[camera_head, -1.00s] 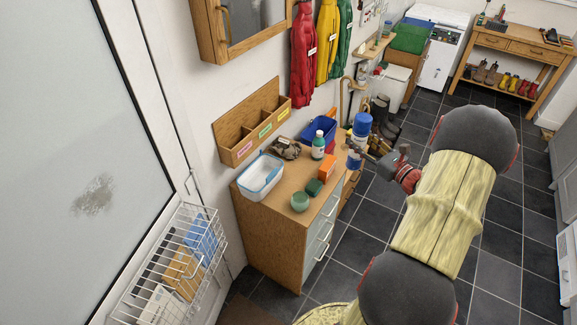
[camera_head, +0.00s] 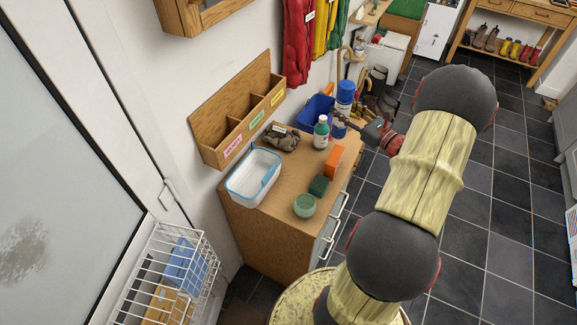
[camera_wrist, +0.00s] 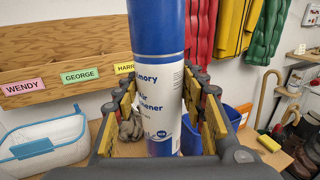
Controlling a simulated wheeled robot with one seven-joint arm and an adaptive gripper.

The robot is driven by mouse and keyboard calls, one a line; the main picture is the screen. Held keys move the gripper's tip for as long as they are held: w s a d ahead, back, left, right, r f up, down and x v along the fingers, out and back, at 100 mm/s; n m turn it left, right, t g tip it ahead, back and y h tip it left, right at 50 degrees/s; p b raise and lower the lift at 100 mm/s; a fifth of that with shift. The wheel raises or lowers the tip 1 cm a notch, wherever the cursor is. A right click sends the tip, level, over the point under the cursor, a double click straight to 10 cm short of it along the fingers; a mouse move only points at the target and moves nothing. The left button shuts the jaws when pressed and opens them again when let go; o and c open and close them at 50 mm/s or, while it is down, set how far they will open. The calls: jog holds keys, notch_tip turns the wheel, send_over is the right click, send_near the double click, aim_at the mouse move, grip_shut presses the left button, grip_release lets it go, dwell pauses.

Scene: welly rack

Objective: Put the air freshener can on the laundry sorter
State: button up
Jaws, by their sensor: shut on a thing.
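The air freshener can (camera_head: 345,94) is blue with a white label and stands upright. My gripper (camera_head: 345,124) is shut on it at the far right end of the wooden cabinet. In the wrist view the can (camera_wrist: 168,95) sits between the yellow-padded fingers, its top cut off by the frame. I cannot tell for sure which thing is the laundry sorter; a white box-like unit (camera_head: 386,58) stands at the back by the wall, next to a green-topped piece (camera_head: 401,28).
A wire basket (camera_head: 165,274) is at lower left. Tiled floor (camera_head: 502,200) is open at right.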

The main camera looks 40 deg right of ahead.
jog(key=w+a+f+b, duration=0.5)
jog(key=a+f, duration=0.8)
jog(key=shift+w, duration=0.15)
jog(key=shift+f+b, duration=0.15)
jog(key=shift+b, duration=0.2)
jog(key=o, duration=1.3)
jog(key=shift+o, duration=0.6)
